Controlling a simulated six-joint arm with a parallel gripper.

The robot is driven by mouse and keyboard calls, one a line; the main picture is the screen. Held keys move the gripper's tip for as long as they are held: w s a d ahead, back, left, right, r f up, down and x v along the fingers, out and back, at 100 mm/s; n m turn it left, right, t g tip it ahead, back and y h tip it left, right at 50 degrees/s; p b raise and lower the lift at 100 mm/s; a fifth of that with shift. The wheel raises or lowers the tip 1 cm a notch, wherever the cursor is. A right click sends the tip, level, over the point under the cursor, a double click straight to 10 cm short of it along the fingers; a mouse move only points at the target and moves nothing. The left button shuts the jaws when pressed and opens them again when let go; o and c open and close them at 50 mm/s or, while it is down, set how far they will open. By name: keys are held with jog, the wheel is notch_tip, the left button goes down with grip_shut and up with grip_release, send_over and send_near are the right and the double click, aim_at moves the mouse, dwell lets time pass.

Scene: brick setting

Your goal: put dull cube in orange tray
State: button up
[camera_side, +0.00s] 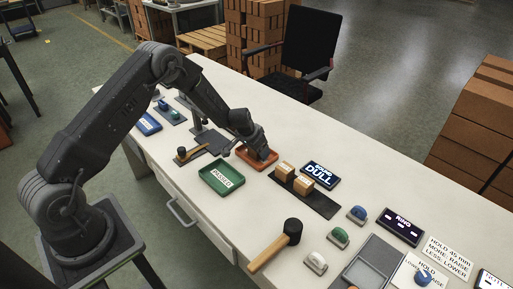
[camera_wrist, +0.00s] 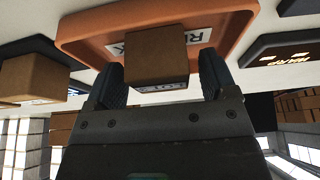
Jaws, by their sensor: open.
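My gripper (camera_side: 260,150) is at the orange tray (camera_side: 247,160), with its fingertips low over it. In the wrist view a brown cube (camera_wrist: 157,62) sits between my two open fingers, over the floor of the orange tray (camera_wrist: 85,32); a label lettered "RE..." shows partly behind it. I cannot tell whether either finger touches the cube. In the side view my gripper hides this cube. Two other brown cubes, a farther one (camera_side: 284,169) and a nearer one (camera_side: 304,183), sit on a dark strip (camera_side: 318,203).
A display reading "SOUND DULL" (camera_side: 320,175) stands behind the strip. A green tray marked "PASSED" (camera_side: 207,181) is in front of the orange tray. A mallet (camera_side: 277,245) lies near the front edge.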

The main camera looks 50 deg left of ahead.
jog(key=s+d+r, duration=0.3)
jog(key=s+r, duration=0.3)
jog(key=r, duration=0.4)
jog(key=s+d+r, duration=0.2)
jog(key=s+r, duration=0.3)
jog(key=r, duration=0.4)
jog(key=s+d+r, duration=0.3)
jog(key=s+r, duration=0.3)
jog(key=r, duration=0.4)
jog(key=s+d+r, duration=0.2)
jog(key=s, duration=0.7)
jog(key=s+d+r+t, duration=0.1)
jog(key=s+d+r, duration=0.1)
jog(key=s, duration=0.8)
jog(key=shift+r, duration=0.4)
jog(key=shift+s, duration=0.1)
